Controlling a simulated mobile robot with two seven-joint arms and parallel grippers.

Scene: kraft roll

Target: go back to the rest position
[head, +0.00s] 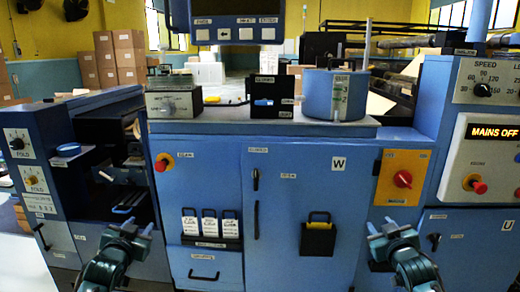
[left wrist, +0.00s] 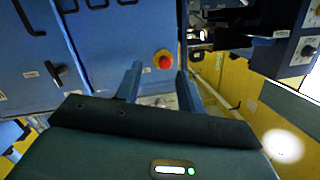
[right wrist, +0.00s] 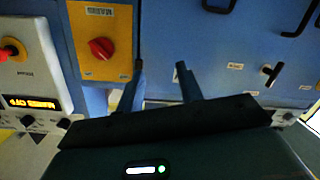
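My left gripper (head: 131,231) is in front of the blue machine at the lower left of the head view. Its two fingers stand apart with nothing between them, as the left wrist view (left wrist: 158,85) also shows. My right gripper (head: 390,230) is at the lower right of the head view, below the yellow panel. Its fingers are apart and empty in the right wrist view (right wrist: 162,82). Neither gripper touches anything that I can see.
The blue machine (head: 270,215) spans the view. It carries a red knob on a yellow panel (head: 391,195), a red button (head: 160,166), and a lit "MAINS OFF" display (head: 492,132). Cardboard boxes (head: 123,55) are stacked behind.

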